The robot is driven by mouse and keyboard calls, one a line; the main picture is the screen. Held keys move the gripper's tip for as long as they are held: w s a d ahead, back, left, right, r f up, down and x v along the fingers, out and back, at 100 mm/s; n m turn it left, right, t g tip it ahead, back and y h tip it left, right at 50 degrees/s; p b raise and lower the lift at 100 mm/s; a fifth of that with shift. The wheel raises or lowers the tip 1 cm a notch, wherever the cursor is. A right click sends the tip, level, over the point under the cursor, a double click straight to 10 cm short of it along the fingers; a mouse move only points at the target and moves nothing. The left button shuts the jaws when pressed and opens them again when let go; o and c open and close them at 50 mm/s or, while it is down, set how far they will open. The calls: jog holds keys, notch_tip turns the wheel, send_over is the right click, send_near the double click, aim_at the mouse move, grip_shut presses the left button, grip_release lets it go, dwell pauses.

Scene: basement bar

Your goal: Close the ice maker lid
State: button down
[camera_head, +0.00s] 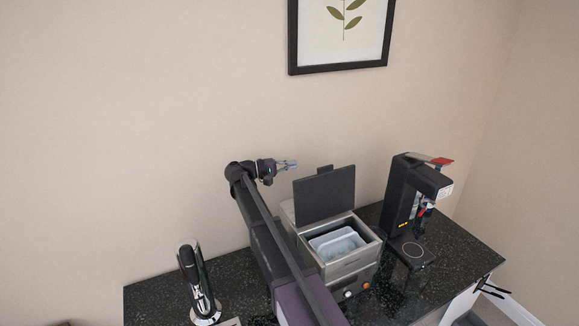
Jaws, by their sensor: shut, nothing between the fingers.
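The ice maker (345,262) is a silver box on the dark counter, with two knobs low on its front. Its dark lid (325,194) stands open, raised upright at the back. Inside the opening is a pale bin (338,242). My gripper (291,165) is to the upper left of the lid, near the height of its top edge, pointing right. It is shut and holds nothing. A small gap shows between it and the lid in the picture; how far apart they are in depth I cannot tell. My arm hides part of the ice maker's left side.
A black drink machine (407,193) with a red part on top stands right of the ice maker. A dark and silver upright device (197,282) stands at the counter's left. The speckled black counter (150,297) ends at the right. A framed leaf picture (340,35) hangs above.

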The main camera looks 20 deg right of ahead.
jog(key=s+d, duration=0.4)
jog(key=d, duration=0.4)
jog(key=shift+d+r+p, duration=0.2)
jog(key=shift+r+p, duration=0.25)
jog(key=shift+s+d, duration=0.1)
jog(key=shift+s, duration=0.05)
